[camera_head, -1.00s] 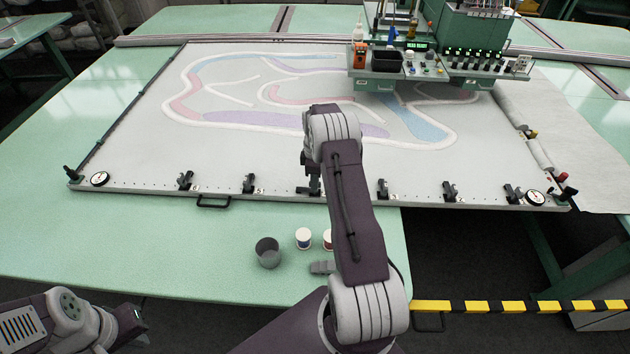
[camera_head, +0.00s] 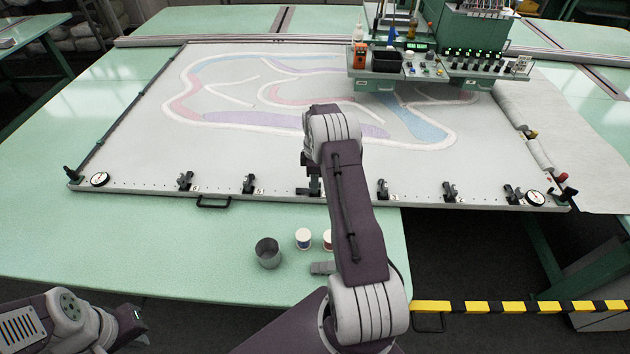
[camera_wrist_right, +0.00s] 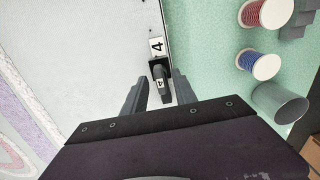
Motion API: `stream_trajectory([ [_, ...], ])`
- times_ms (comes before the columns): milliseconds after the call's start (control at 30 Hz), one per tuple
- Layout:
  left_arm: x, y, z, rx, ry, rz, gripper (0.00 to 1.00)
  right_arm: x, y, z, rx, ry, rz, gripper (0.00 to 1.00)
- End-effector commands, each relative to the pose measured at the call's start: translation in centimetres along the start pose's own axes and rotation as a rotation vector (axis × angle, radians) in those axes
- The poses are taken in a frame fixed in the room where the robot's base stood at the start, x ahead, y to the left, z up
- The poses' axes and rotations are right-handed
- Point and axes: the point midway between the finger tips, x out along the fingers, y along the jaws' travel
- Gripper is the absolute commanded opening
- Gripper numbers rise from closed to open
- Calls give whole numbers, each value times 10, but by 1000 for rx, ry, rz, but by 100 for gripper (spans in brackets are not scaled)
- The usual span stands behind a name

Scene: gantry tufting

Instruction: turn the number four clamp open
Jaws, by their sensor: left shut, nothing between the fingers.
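The number four clamp (camera_wrist_right: 160,78) is a dark clamp beside a white "4" label (camera_wrist_right: 157,46) at the frame edge, seen in the right wrist view. Its lever also bears a 4. My right gripper (camera_wrist_right: 159,91) is open, with its fingers on either side of the lever and gaps visible on both sides. In the head view my right gripper (camera_head: 312,180) is over the frame's front rail, and my arm hides much of it and the clamp. My left gripper (camera_head: 135,325) is shut and empty at the lower left, away from the frame.
Other clamps, such as number five (camera_head: 249,184) and number three (camera_head: 383,189), stand along the rail. A grey cup (camera_head: 268,253) and thread spools (camera_head: 303,238) stand on the green table. A black-yellow striped edge (camera_head: 520,307) lies at lower right. The tufting head (camera_head: 440,65) stands over the cloth.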

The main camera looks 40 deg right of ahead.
Motion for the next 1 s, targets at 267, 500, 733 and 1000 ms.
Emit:
stream_trajectory([
  [267, 5, 0, 0, 0, 0, 0, 0, -17, 1, 0, 1, 1, 4, 34],
  [500, 12, 0, 1, 0, 0, 0, 0, -70, 1, 0, 0, 1, 4, 34],
  [733, 12, 0, 1, 0, 0, 0, 0, -91, 0, 0, 0, 0, 0, 34],
  [1000, 12, 0, 1, 0, 0, 0, 0, -91, 0, 0, 0, 0, 0, 34],
])
